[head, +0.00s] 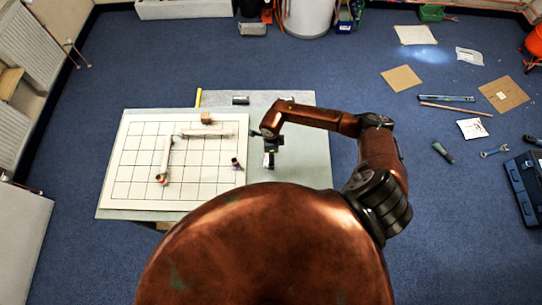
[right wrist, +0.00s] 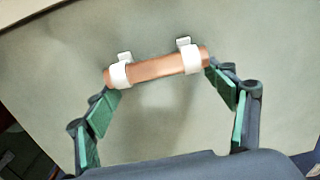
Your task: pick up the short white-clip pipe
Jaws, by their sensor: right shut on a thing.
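The short pipe (right wrist: 157,68) is copper-coloured with two white clips, one near each end. In the right wrist view it lies slightly tilted across the fingertips of my right gripper (right wrist: 160,85), which is shut on it end to end. In the head view my right gripper (head: 270,150) points down over the table, to the right of the white grid board. The pipe is too small and too covered there to make out clearly. My left gripper is not in view.
The white grid board (head: 122,190) lies on the grey table (head: 315,165). On it are a longer upright-lying pipe (head: 165,155), a sideways pipe (head: 205,133), a small brown block (head: 207,118) and a short fitting (head: 236,163). A dark piece (head: 240,100) lies at the table's back.

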